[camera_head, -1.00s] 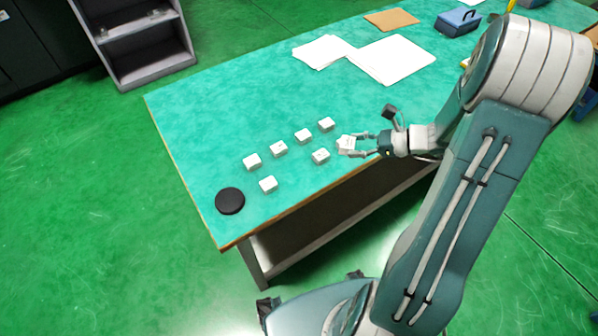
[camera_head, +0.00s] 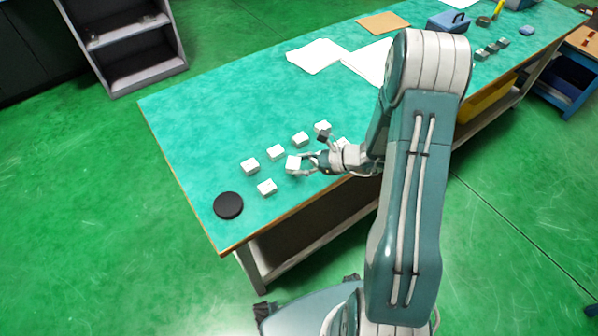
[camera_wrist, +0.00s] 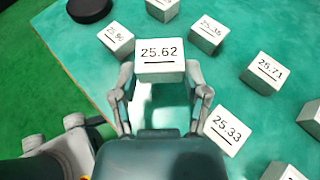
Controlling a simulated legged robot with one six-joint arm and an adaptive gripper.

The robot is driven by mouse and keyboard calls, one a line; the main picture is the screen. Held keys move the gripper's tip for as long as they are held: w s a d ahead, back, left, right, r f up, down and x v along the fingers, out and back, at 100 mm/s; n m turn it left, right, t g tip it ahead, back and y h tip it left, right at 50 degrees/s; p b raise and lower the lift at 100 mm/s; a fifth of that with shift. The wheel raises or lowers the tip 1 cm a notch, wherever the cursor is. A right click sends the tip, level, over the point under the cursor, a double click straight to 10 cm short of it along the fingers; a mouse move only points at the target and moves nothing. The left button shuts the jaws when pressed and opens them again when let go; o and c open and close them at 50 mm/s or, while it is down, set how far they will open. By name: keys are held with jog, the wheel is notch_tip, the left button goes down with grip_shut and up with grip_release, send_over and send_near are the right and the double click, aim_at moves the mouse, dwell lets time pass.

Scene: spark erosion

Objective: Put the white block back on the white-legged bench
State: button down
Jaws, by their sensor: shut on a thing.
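My gripper (camera_head: 303,164) is shut on a white block (camera_head: 293,164) over the teal bench top (camera_head: 200,130), near its front edge. In the wrist view the held block (camera_wrist: 160,66) is labelled 25.62 and sits between the two fingertips, its label facing the camera. It looks raised, but its exact height cannot be told. Similar white blocks stand around it: one behind-left (camera_head: 250,165), one to the front-left (camera_head: 266,187), and others behind. The wrist view shows a block labelled 25.33 (camera_wrist: 227,130) close beside the right finger. A pale leg (camera_head: 248,270) holds up the bench's near corner.
A black disc (camera_head: 228,205) lies at the bench's left end. White papers (camera_head: 317,55), a brown sheet (camera_head: 383,23) and a blue box (camera_head: 449,21) lie farther back. The back left of the bench top is clear. A grey shelf unit (camera_head: 130,60) stands on the floor.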

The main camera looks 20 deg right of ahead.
jog(key=f, duration=0.4)
jog(key=shift+w, duration=0.2)
jog(key=shift+a+f, duration=0.1)
jog(key=shift+a, duration=0.05)
jog(key=shift+c, duration=0.4)
grip_release()
